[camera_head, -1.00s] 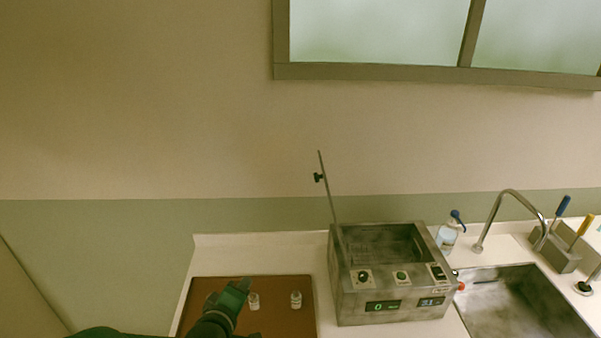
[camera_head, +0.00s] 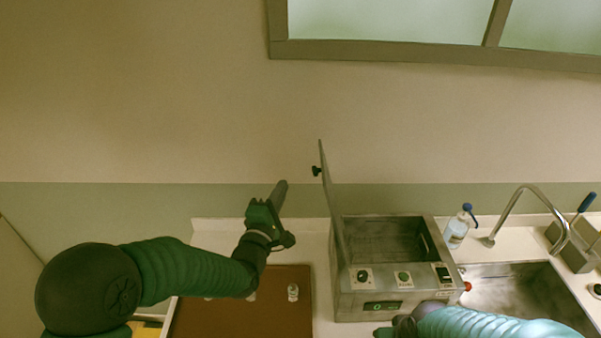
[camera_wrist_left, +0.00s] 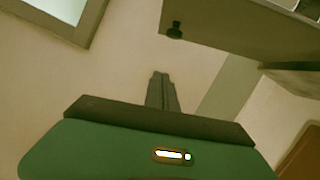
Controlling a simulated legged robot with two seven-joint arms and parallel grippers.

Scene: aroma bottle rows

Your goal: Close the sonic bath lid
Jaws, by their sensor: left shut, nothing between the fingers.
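The sonic bath (camera_head: 385,282) is a grey metal box with an open basin, standing on the counter. Its lid (camera_head: 334,210) stands upright, open, seen nearly edge-on at the basin's left side, with a dark knob (camera_head: 316,171) on its left face. In the left wrist view the lid (camera_wrist_left: 235,28) and knob (camera_wrist_left: 175,29) show at the top. My left gripper (camera_head: 281,190) is shut and empty, raised left of the lid and apart from it; its fingers show in the left wrist view (camera_wrist_left: 161,80). My right gripper (camera_head: 384,332) is low in front of the bath, its jaws unclear.
A brown tray (camera_head: 215,315) with small bottles (camera_head: 293,292) lies left of the bath. A blue-topped bottle (camera_head: 457,230), a sink (camera_head: 510,290) and a curved faucet (camera_head: 515,215) are on the right. A wall stands behind the counter.

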